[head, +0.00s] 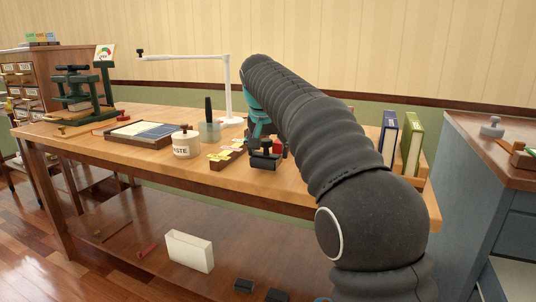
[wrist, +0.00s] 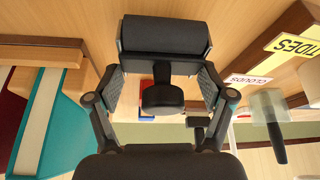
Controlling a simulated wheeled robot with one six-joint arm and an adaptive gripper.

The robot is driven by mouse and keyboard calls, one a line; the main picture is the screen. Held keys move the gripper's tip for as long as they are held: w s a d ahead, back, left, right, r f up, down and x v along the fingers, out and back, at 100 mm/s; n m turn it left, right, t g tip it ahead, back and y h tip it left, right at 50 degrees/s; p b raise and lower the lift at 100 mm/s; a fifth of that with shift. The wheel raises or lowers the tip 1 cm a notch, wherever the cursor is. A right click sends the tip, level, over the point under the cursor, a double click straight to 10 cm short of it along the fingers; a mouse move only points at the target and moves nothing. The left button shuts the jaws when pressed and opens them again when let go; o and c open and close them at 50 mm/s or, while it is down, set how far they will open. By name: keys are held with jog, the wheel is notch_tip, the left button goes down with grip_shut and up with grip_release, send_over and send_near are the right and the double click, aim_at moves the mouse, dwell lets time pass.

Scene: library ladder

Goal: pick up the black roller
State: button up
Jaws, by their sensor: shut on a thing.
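The black roller (wrist: 165,38) lies across between my fingertips in the wrist view, with a finger at each end of its thick cylinder. A black knob-like part (wrist: 162,97) shows below it, between the fingers. My gripper (wrist: 165,50) is shut on the roller. In the head view, my gripper (head: 264,146) is over the middle of the wooden table (head: 140,118), partly hidden by my arm. The black roller (head: 264,161) shows low at the gripper, close to the tabletop. I cannot tell whether it touches the table.
A tray with yellow label cards (head: 225,156), a paste jar (head: 186,144) and a glass jar with a dark brush (head: 209,129) stand left of the gripper. A white lamp (head: 228,88) rises behind. Upright books (head: 411,145) stand at the right. Something red (head: 277,147) is close by the gripper.

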notch_tip(320, 180, up, 3)
jog(key=shift+f+p, duration=0.1)
jog(key=shift+p, duration=0.4)
jog(key=s+d+r, duration=0.2)
jog(key=d, duration=0.1)
jog(key=s+d+r, duration=0.1)
jog(key=d+r, duration=0.1)
jog(key=d, duration=0.2)
jog(key=s+d+r, duration=0.2)
jog(key=d+r, duration=0.1)
jog(key=shift+s+d, duration=0.15)
jog(key=shift+s, duration=0.15)
jog(key=o, duration=0.8)
jog(key=c, duration=0.4)
